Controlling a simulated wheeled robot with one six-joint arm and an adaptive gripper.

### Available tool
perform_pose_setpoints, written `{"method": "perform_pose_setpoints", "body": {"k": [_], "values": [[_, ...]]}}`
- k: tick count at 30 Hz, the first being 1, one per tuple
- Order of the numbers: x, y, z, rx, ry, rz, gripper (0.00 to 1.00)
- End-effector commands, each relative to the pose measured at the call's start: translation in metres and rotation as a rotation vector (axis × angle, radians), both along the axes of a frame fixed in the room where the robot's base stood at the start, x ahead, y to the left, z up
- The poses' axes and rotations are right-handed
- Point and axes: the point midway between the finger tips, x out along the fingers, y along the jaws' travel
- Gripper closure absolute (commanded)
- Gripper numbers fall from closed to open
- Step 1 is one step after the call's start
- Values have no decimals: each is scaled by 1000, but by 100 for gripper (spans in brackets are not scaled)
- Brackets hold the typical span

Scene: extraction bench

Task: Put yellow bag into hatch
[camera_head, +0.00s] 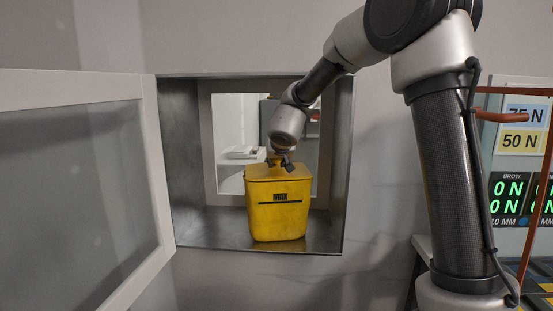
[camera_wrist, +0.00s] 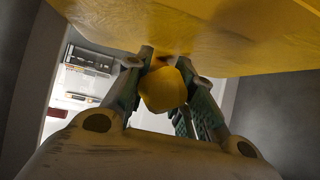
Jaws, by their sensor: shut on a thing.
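The yellow bag (camera_head: 279,215) is upright inside the hatch (camera_head: 188,226), near its front edge and right of the middle. I cannot tell whether its bottom touches the metal floor. My gripper (camera_head: 281,164) is above the bag and shut on its top knob. In the wrist view my gripper (camera_wrist: 160,85) has its two fingers on either side of the rounded yellow knob, with the yellow bag (camera_wrist: 210,30) filling the top of the picture. The hatch door (camera_head: 150,180) stands open to the left.
The hatch has metal side walls and a window (camera_head: 240,125) at the back, showing a room with white equipment. A panel with number displays (camera_head: 522,195) and orange tubes is at the right. There is free floor inside the hatch left of the bag.

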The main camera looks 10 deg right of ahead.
Motion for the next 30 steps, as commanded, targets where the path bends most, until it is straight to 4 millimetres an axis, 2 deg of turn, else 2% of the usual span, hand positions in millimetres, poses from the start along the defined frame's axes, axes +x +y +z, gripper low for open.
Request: {"method": "perform_pose_setpoints", "body": {"k": [9, 10, 14, 25, 30], "values": [[-1, 0, -3, -1, 3, 1, 100], [-1, 0, -3, -1, 3, 1, 74], [-1, 0, -4, -1, 4, 1, 50], [-3, 0, -3, -2, 6, 0, 50], [-22, 3, 12, 0, 2, 1, 50]]}}
